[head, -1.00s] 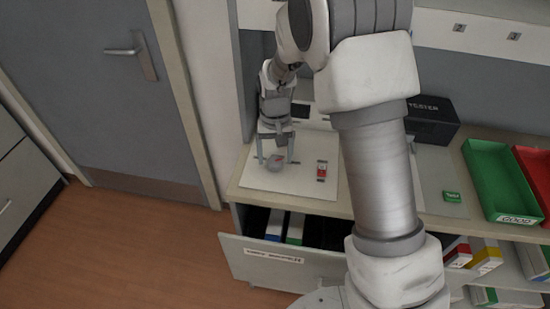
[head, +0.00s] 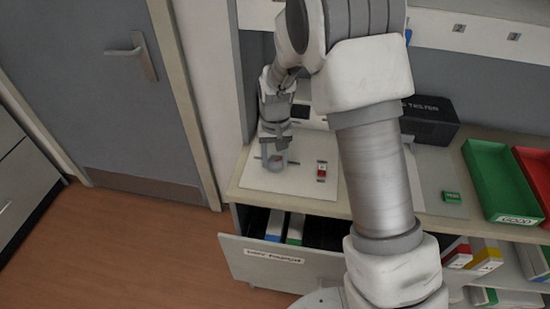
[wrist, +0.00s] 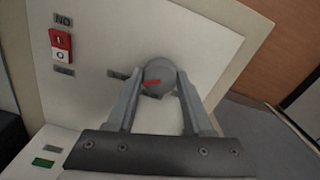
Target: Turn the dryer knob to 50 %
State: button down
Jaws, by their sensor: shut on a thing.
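The dryer knob is a grey round knob (wrist: 160,72) with a red pointer mark, on a pale panel (wrist: 110,40) in the wrist view. My gripper (wrist: 157,92) has one finger on each side of the knob and is shut on it. In the head view my gripper (head: 273,165) is down over the panel (head: 255,182) on the counter, and it hides most of the knob. The red pointer runs roughly sideways in the wrist view. No percentage marks are readable.
A red and white switch (wrist: 61,45) sits beside the knob; it also shows in the head view (head: 321,170). A black tester box (head: 430,121), a green tray (head: 500,180) and a red tray (head: 535,165) stand to the right. An open drawer (head: 275,262) juts out below.

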jog(key=shift+n, duration=0.3)
jog(key=n+b, duration=0.1)
jog(key=n, duration=1)
jog(key=shift+r+n+p, duration=0.1)
jog(key=shift+n+p, duration=0.25)
jog(key=shift+n, duration=0.05)
jog(key=n+p, duration=0.2)
jog(key=n, duration=0.4)
jog(key=n+p, duration=0.2)
jog(key=n, duration=0.3)
jog(key=shift+n, duration=0.4)
jog(key=shift+c, duration=1.4)
grip_release()
